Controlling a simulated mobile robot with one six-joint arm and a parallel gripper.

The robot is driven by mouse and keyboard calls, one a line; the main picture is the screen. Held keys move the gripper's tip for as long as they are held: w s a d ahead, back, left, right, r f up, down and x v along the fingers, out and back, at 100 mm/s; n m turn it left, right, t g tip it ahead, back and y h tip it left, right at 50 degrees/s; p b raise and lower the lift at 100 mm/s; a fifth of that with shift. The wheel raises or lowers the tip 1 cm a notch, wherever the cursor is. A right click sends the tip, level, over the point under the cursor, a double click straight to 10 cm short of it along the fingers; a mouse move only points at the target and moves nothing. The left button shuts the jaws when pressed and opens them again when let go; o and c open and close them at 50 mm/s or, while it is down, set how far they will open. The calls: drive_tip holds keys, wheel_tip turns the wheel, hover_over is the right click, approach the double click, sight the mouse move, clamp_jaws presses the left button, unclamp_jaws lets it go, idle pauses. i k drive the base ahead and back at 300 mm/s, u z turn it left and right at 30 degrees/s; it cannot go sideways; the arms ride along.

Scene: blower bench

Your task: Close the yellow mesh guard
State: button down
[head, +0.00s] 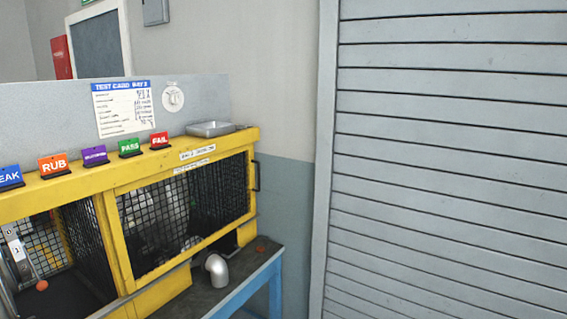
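The yellow mesh guard (121,235) is a yellow frame with dark mesh on the front of the yellow bench enclosure, left of centre in the head view. A dark handle (256,176) is at its right end. Pale parts show dimly behind the mesh. A dark gap shows below its lower right edge. I cannot tell for sure how far the guard stands open. My gripper is not in view.
A grey elbow pipe (216,270) and a small red-orange item (261,249) are on the blue-legged table below. Coloured signs, including FAIL (159,140), and a metal tray (210,128) stand on the enclosure top.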

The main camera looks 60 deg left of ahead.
sight(131, 285)
drive_tip(key=i, duration=0.9)
drive_tip(key=u, duration=4.25)
drive_tip(key=i, duration=0.1)
drive_tip(key=z, duration=3.35)
drive_tip(key=k, duration=0.15)
drive_tip(key=u, duration=2.2)
drive_tip(key=k, duration=0.2)
drive_tip(key=u, duration=0.45)
